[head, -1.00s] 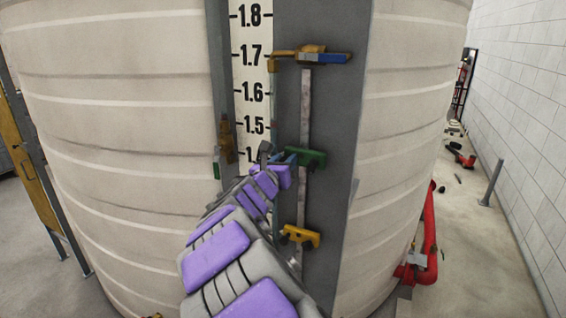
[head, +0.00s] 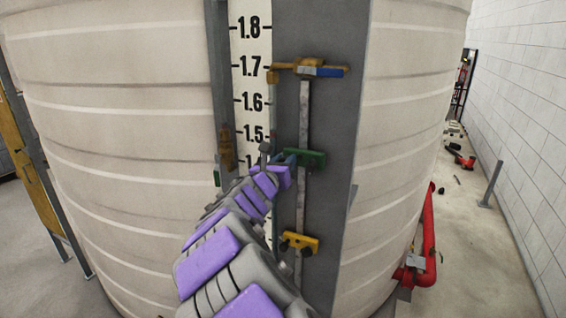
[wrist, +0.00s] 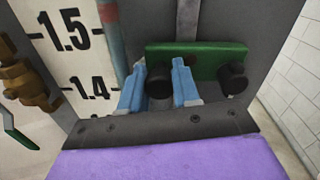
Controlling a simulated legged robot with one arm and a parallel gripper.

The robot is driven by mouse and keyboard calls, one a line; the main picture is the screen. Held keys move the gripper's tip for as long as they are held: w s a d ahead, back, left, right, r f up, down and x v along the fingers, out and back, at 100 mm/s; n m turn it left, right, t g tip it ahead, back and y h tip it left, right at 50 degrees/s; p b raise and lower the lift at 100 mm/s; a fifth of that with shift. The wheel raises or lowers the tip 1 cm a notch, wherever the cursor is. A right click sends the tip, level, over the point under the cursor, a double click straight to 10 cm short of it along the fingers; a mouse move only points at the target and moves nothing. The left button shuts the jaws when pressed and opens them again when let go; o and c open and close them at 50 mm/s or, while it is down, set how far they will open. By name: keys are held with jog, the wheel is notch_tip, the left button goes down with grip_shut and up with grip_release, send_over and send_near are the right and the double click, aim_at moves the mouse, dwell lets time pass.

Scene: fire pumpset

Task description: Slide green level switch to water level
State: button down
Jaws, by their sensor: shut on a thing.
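The green level switch (head: 306,158) sits on a vertical rail (head: 303,115), between a blue-handled valve (head: 318,70) above and a yellow switch (head: 299,243) below. In the wrist view the green switch (wrist: 200,60) has two black knobs. My gripper (wrist: 160,70) has its blue fingers on either side of the left knob (wrist: 158,84) and is shut on it. A white level scale (head: 251,85) stands left of the rail. A thin gauge tube (wrist: 112,35) runs beside it, reddish at its top edge in the wrist view. I cannot clearly tell the water level.
A large cream tank (head: 120,150) surrounds the grey panel. A brass valve (wrist: 25,80) with a green handle is left of the scale. Red piping (head: 428,240) and a post (head: 491,184) stand at the right, by the white wall.

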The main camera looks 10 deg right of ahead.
notch_tip(320, 180, up, 8)
jog(key=p, duration=0.7)
jog(key=shift+a+f, duration=0.15)
jog(key=shift+f, duration=0.05)
jog(key=c, duration=1.2)
grip_release()
jog(key=shift+c, duration=0.2)
jog(key=o, duration=0.4)
jog(key=shift+w+a+f, duration=0.1)
jog(key=shift+w+a, duration=0.05)
jog(key=shift+a, duration=0.05)
jog(key=shift+o, duration=0.2)
jog(key=shift+d, duration=0.15)
jog(key=shift+s, duration=0.25)
